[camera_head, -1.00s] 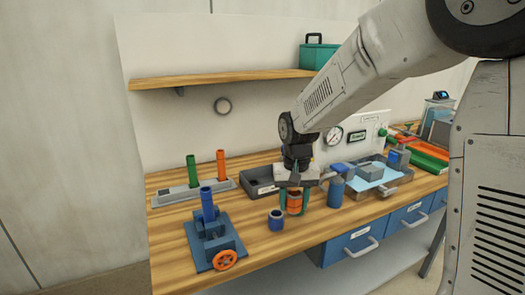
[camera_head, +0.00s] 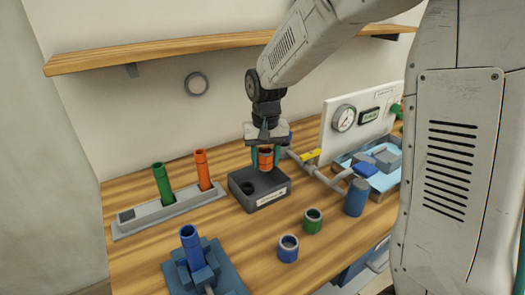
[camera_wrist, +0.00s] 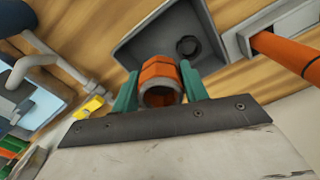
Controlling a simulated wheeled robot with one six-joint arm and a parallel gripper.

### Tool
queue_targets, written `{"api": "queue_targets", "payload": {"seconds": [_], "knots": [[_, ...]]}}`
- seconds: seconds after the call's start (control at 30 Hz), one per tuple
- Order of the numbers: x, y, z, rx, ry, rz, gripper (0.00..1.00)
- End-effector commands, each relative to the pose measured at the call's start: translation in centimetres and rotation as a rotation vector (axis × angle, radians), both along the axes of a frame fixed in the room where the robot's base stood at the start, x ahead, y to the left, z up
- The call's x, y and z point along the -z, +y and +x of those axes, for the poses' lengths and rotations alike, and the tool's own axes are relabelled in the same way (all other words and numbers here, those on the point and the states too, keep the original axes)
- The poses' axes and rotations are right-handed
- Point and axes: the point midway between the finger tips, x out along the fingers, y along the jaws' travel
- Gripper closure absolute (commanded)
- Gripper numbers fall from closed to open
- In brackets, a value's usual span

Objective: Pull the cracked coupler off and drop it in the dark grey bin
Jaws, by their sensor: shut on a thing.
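My gripper (camera_head: 265,157) is shut on an orange coupler (camera_head: 265,160) and holds it upright above the dark grey bin (camera_head: 270,199). In the wrist view the coupler (camera_wrist: 158,75) sits between my green fingers (camera_wrist: 160,90), its open grey-rimmed end showing. No crack can be made out. The bin (camera_wrist: 150,40) lies beyond the coupler in that view, with a black ring (camera_wrist: 187,47) inside it. The bin stands on the wooden bench with a white label on its front.
A grey rack (camera_head: 170,212) with a green and an orange pipe stands left of the bin. Blue (camera_head: 288,249) and green (camera_head: 313,221) couplers stand in front. A blue fixture (camera_head: 200,270) is front left.

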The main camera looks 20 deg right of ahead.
Motion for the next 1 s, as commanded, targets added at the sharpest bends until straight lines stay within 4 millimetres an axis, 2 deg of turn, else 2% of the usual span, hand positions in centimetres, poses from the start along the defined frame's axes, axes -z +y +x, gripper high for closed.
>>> {"api": "queue_targets", "payload": {"seconds": [0.4,0.8,0.83,0.9,0.93,1.0], "knots": [[4.5,0.1,0.0,-0.001,0.001,0.0,0.93],[5.2,-0.1,0.0,0.001,0.0,0.0,0.93],[5.2,-0.1,0.0,0.001,0.0,0.0,0.53],[5.2,-0.1,0.0,0.001,0.0,0.0,0.34],[5.2,-0.1,0.0,0.001,0.0,0.0,0.31],[5.2,-0.1,0.0,0.001,0.0,0.0,0.31]]}}
